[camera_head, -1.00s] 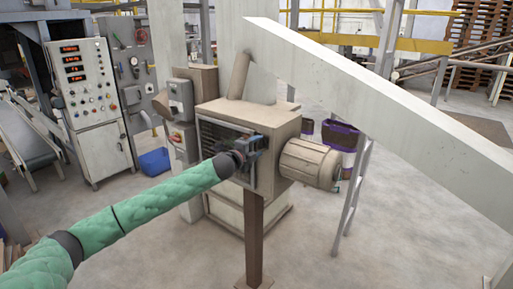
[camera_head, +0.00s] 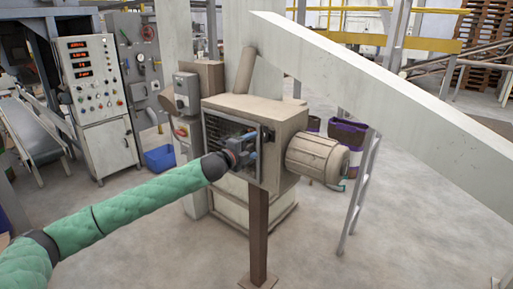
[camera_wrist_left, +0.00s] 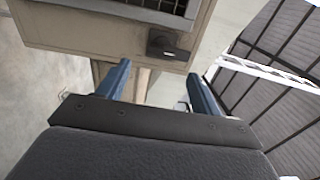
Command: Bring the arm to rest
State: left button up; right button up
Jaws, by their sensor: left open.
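My left arm (camera_head: 140,208) in its green sleeve reaches in from the lower left of the head view. My left gripper (camera_head: 250,150) is in front of the open, dark-fronted side of the beige machine box (camera_head: 285,118). In the left wrist view the gripper (camera_wrist_left: 158,85) is open, its two blue fingers wide apart with nothing between them. The box's lower edge (camera_wrist_left: 90,35) with a dark latch or handle (camera_wrist_left: 168,46) shows just beyond the fingers. Whether the fingers touch the box cannot be told. My right gripper is out of view.
A motor (camera_head: 318,158) sticks out of the box's right side. A brown post (camera_head: 258,235) stands in front of it. A long sloping chute (camera_head: 385,95) runs to the right, near a ladder (camera_head: 360,190). A control cabinet (camera_head: 95,95) and a blue bin (camera_head: 160,158) stand left. Floor at right is clear.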

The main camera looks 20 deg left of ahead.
pick_arm(q)
jog(key=shift+s+a, duration=0.2)
jog(key=shift+s, duration=0.3)
jog(key=shift+n, duration=0.3)
